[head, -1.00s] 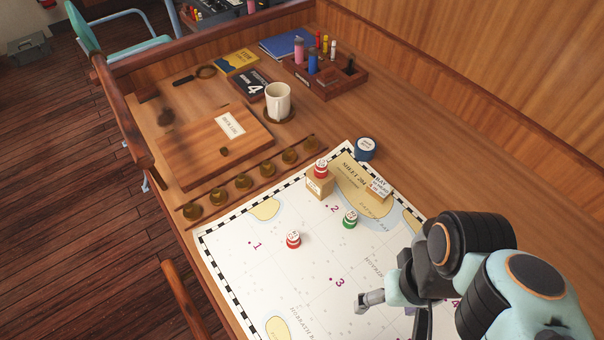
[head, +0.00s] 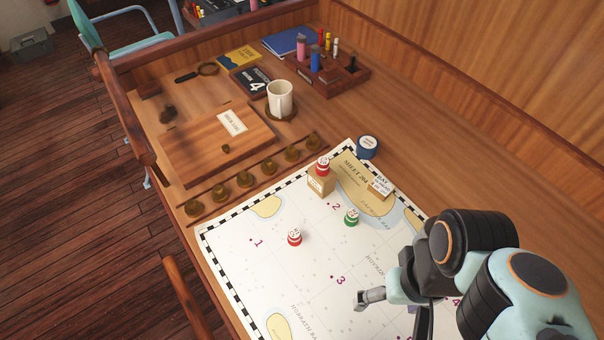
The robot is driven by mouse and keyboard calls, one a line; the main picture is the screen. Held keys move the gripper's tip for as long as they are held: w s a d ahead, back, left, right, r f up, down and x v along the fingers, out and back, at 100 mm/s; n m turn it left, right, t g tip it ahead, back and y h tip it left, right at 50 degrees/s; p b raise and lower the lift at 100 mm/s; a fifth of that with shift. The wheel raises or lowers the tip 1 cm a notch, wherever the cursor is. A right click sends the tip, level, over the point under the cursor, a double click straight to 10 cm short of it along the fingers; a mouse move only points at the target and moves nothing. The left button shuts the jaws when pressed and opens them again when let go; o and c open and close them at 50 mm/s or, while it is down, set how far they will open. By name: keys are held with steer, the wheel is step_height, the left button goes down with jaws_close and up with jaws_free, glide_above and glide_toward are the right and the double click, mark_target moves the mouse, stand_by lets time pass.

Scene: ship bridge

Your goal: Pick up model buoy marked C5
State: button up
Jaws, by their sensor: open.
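Three small model buoys show in the head view, and their markings are too small to read, so I cannot tell which is C5. A red and white buoy (head: 294,238) stands on the chart (head: 300,271). Another red and white buoy (head: 322,167) stands on a small wooden block (head: 320,185) near the chart's far edge. A green and white buoy (head: 352,217) stands on the chart right of the first one. My gripper (head: 362,299) is over the lower right of the chart, nearer the camera than the buoys and apart from them. It is open; the arm hides part of it.
A blue round tin (head: 367,147) and a small labelled block (head: 382,187) stand near the chart's far right. A mug (head: 280,97), wooden box lid (head: 200,150) and pen rack (head: 340,83) stand beyond.

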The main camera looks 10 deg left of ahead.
steer(key=w+r+m+t, duration=0.35)
steer(key=w+m, duration=0.35)
steer(key=w, duration=0.3)
steer(key=g, duration=0.3)
glide_above(295, 232)
steer(key=shift+h, duration=0.4)
step_height(295, 232, down, 21)
steer(key=shift+s+r, duration=0.1)
steer(key=shift+r, duration=0.1)
steer(key=shift+a+f+n, duration=0.1)
steer(key=shift+f+n, duration=0.2)
step_height(295, 232, down, 6)
steer(key=shift+r, duration=0.15)
